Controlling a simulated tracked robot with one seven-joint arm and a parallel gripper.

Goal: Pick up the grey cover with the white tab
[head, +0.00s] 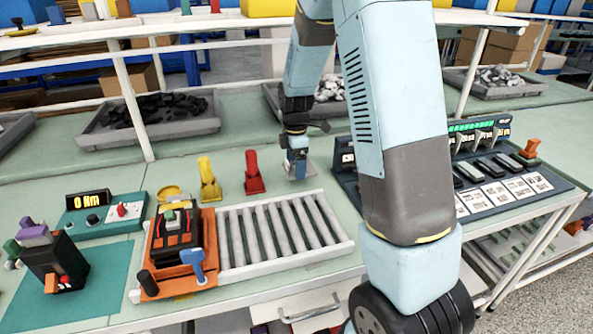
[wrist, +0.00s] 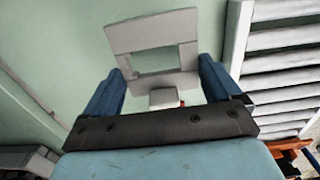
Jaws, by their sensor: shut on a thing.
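The grey cover (wrist: 118,38) is a flat frame with a rectangular window, seen between and beyond my fingers in the wrist view. Its white tab (wrist: 163,98) sits between the two blue fingers, near the dark gripper crossbar. My gripper (wrist: 160,68) is shut on the cover. In the head view my gripper (head: 297,158) points down at the back of the bench, right of the red stand, with the pale cover (head: 308,172) under it. I cannot tell whether the cover touches the bench top.
A roller bed (head: 270,235) lies in front, with an orange fixture (head: 180,250) at its left end. Red (head: 254,175) and yellow (head: 209,180) stands are left of my gripper. A breaker panel (head: 500,175) stands to the right, partly behind my arm.

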